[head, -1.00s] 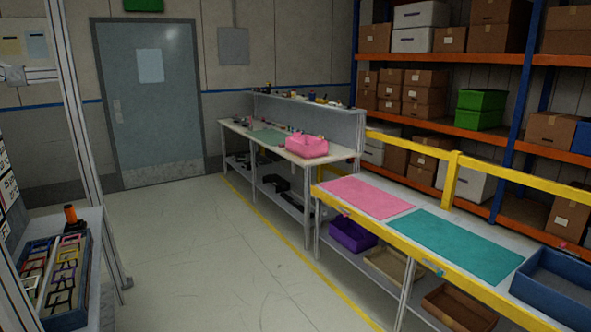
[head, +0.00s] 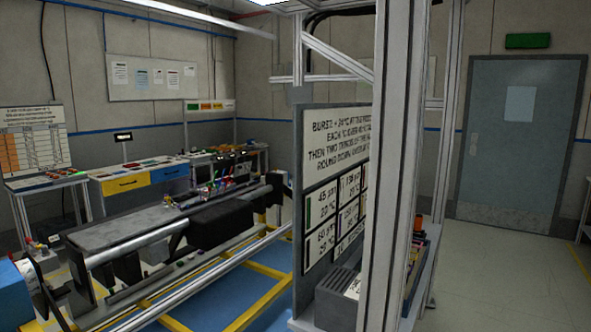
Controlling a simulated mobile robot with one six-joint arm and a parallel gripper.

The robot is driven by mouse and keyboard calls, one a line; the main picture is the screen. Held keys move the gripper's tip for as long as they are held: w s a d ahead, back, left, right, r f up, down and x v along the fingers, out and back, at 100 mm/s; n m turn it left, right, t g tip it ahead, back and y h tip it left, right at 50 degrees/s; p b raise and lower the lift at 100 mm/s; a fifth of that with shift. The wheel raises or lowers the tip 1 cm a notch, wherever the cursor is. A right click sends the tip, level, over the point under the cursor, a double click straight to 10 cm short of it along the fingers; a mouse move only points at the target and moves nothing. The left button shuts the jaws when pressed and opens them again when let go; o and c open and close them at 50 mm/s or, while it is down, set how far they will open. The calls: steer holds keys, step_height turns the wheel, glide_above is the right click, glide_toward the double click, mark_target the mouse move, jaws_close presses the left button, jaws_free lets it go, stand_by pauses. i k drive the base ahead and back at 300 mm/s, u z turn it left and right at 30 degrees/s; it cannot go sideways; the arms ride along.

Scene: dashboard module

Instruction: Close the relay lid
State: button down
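The dashboard module (head: 130,232) lies in a fixture at the left of the head view, a long dark grey body with a silver tube (head: 150,235) along it. A black block-shaped part (head: 228,216) sits toward its far end. I cannot make out a relay lid at this distance, nor whether one is open or shut. My gripper is not in view.
A yellow frame (head: 262,290) stands below the module on a blue floor area. A tall aluminium post (head: 396,170) and a sign panel (head: 335,190) block the middle. A blue box (head: 15,298) is at lower left. Clear floor (head: 490,270) lies right, before a grey door (head: 518,140).

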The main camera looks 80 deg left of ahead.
mark_target(243, 169)
steer(key=u, duration=1.45)
steer(key=i, duration=9.45)
